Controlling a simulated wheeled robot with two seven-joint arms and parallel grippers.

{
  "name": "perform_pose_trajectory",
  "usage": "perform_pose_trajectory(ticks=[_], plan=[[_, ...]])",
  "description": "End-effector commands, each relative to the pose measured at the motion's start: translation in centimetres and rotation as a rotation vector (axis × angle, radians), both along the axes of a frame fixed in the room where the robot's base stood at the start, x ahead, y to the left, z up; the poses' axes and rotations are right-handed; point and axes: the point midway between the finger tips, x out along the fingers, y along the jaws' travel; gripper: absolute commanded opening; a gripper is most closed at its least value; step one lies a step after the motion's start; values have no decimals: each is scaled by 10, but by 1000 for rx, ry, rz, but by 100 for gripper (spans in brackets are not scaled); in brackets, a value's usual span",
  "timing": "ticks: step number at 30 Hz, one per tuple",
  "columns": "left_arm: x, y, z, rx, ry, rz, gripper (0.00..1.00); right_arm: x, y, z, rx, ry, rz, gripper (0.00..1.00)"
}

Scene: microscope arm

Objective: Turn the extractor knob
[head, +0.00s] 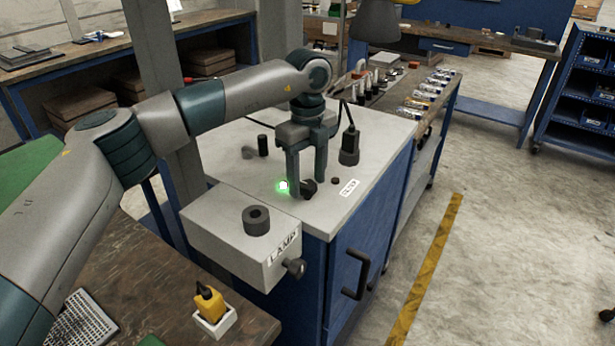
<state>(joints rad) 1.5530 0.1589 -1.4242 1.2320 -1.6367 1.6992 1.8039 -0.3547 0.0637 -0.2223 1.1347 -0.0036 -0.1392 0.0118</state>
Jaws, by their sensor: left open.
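My left gripper (307,180) points down at the white top of a blue cabinet, with its two fingers apart. A small dark knob (309,188) is at the fingertips, between or just in front of them; I cannot tell whether they touch it. A glowing green light (283,185) is just left of the fingers. A small white label (349,188) lies to the right of the knob, its text too small to read surely. The gripper partly hides the area behind the knob. My right gripper is not in view.
A grey box marked LAMP (240,240) juts from the cabinet's front, with a side knob (294,268). A black cylindrical device (349,146) with a cable stands right of the gripper, and a black post (263,145) stands left.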

Motion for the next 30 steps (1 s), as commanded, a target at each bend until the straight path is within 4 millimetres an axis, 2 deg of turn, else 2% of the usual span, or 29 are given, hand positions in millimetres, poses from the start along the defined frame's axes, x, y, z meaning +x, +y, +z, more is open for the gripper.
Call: perform_pose_trajectory(ticks=[5, 11, 30], plan=[[0, 0, 4, 0, 0, -1, 50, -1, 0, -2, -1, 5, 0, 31], [0, -1, 23, -1, -1, -1, 50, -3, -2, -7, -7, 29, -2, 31], [0, 0, 144, -2, -3, 1, 50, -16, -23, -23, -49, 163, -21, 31]])
